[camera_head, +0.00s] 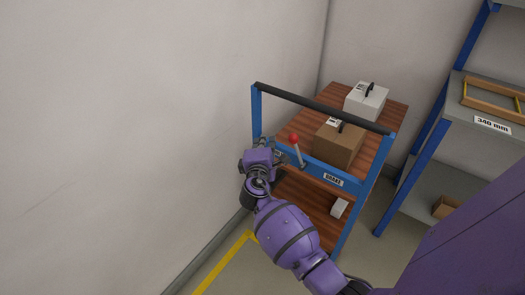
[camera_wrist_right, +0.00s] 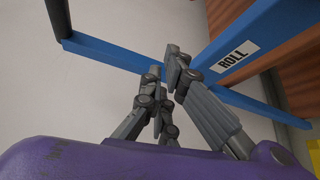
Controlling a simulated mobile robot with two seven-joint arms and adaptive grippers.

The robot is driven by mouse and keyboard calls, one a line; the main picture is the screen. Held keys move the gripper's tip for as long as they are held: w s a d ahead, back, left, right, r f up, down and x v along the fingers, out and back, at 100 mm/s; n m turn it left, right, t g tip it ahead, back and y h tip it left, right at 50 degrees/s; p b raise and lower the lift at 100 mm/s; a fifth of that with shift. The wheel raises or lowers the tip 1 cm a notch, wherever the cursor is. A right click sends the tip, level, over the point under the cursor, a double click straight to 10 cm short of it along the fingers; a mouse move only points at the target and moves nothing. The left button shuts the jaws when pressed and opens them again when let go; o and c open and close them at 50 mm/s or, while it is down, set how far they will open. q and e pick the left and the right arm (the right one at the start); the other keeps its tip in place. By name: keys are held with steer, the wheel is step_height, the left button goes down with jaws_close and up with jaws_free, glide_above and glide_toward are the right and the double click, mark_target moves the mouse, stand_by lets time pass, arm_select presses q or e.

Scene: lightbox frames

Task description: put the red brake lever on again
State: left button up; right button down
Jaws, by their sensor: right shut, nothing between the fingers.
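The brake lever (camera_head: 299,154) has a red ball knob and a pale rod. It stands up from the near blue rail of the trolley (camera_head: 387,151), its top tilted slightly left. My right gripper (camera_head: 282,159) is just left of the lever, close to the rail, and looks apart from the knob. In the right wrist view its fingers (camera_wrist_right: 168,70) are shut with nothing between them, in front of the blue frame. The lever is not visible in that view. A label reading ROLL (camera_wrist_right: 239,56) is on the blue rail. My left gripper is not in view.
A small white box (camera_head: 339,208) lies on the lower deck. A wall is close on the left; a grey shelf (camera_head: 462,120) stands right.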

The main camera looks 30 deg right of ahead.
arm_select(q)
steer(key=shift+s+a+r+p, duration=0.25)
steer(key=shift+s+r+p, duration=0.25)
steer(key=shift+p, duration=0.25)
arm_select(e)
steer(key=s+d, duration=0.1)
steer(key=s+d+r, duration=0.1)
steer(key=s, duration=0.1)
steer(key=shift+d, duration=0.15)
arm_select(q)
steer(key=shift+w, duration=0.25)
arm_select(e)
steer(key=shift+s, duration=0.1)
